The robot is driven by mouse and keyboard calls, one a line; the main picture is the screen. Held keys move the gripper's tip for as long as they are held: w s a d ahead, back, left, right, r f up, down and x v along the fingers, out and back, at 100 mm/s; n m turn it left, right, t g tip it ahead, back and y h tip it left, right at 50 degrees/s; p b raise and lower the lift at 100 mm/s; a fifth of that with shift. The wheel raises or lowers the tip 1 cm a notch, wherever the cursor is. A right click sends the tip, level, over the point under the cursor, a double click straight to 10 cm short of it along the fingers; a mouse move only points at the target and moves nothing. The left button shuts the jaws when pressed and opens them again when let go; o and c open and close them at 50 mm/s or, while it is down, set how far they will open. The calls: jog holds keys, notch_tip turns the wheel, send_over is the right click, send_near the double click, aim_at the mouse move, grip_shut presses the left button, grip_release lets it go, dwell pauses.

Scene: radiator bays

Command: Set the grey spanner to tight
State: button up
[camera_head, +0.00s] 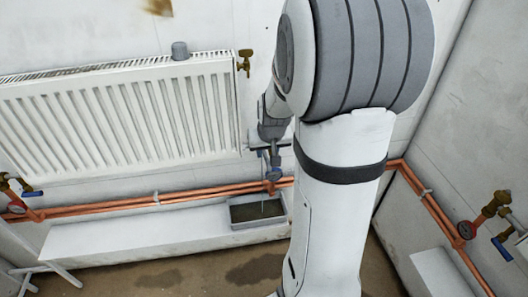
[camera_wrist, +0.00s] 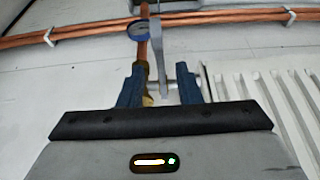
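The grey spanner (camera_wrist: 157,50) shows in the wrist view as a narrow upright bar that runs down between my two blue fingers. My gripper (camera_wrist: 160,72) is open, with a gap visible on each side of the spanner. A brass fitting (camera_wrist: 148,99) shows behind the left finger, beside the spanner's lower part. In the camera_head view my gripper (camera_head: 264,148) is small, at the radiator's lower right corner, and partly hidden by my arm. The spanner's lower end and its jaw are hidden or too small to make out.
A white radiator (camera_head: 120,115) hangs on the wall left of my arm. Copper pipes (camera_head: 110,207) run along the wall. A grey tray (camera_head: 258,222) stands below on a white ledge (camera_head: 160,238).

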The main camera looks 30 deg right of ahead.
aim_at(266, 156)
jog(key=shift+x, duration=1.5)
jog(key=shift+c, duration=0.2)
grip_shut()
jog(key=shift+r, duration=0.1)
